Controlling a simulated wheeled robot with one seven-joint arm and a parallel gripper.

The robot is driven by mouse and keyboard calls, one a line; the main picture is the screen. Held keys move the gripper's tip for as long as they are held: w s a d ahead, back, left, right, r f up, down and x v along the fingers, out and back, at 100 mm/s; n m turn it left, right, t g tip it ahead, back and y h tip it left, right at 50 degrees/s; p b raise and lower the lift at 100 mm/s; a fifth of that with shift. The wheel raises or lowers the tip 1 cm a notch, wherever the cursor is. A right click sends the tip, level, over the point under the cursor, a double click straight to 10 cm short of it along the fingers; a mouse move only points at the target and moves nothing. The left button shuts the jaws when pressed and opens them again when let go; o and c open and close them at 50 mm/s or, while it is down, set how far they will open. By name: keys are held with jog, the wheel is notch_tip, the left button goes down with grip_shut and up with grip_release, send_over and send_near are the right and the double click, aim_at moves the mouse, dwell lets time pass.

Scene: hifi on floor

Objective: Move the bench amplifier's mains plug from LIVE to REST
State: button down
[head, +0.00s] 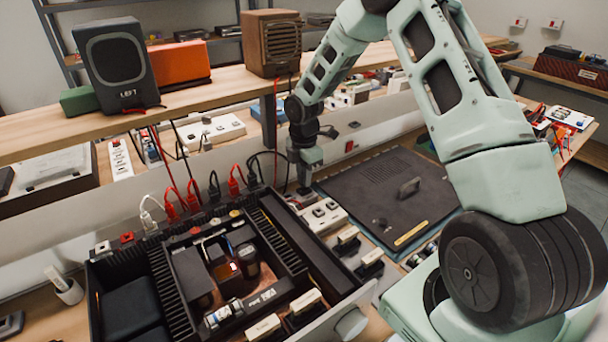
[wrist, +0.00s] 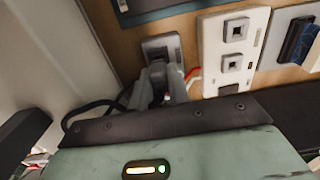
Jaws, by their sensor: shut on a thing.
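The bench amplifier (head: 150,250) is the open black chassis at the lower left of the head view, with plugs and leads along its back edge. My gripper (head: 304,187) points down behind its right back corner. In the wrist view my gripper (wrist: 160,92) is shut on a dark mains plug (wrist: 157,72), with a black cable (wrist: 92,106) curving away left. The plug is right at a grey single socket (wrist: 163,48); I cannot tell whether it is seated. A white double socket block (wrist: 232,40) lies just right of it, also in the head view (head: 324,214). No LIVE or REST label is readable.
A dark flat panel with a handle (head: 390,195) lies right of the sockets. Several red, white and black leads (head: 190,195) rise behind the amplifier. A shelf (head: 200,95) with speakers runs above. A red and white wire (wrist: 194,74) shows beside my gripper.

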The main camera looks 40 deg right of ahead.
jog(key=shift+f+b, duration=0.3)
jog(key=shift+f, duration=0.5)
dwell(0.6)
jog(key=c, duration=1.3)
grip_release()
jog(key=shift+o, duration=0.2)
jog(key=shift+r, duration=0.1)
notch_tip(320, 180, up, 22)
jog(key=p, duration=0.3)
jog(key=shift+r+p, duration=0.15)
jog(key=shift+p, duration=0.15)
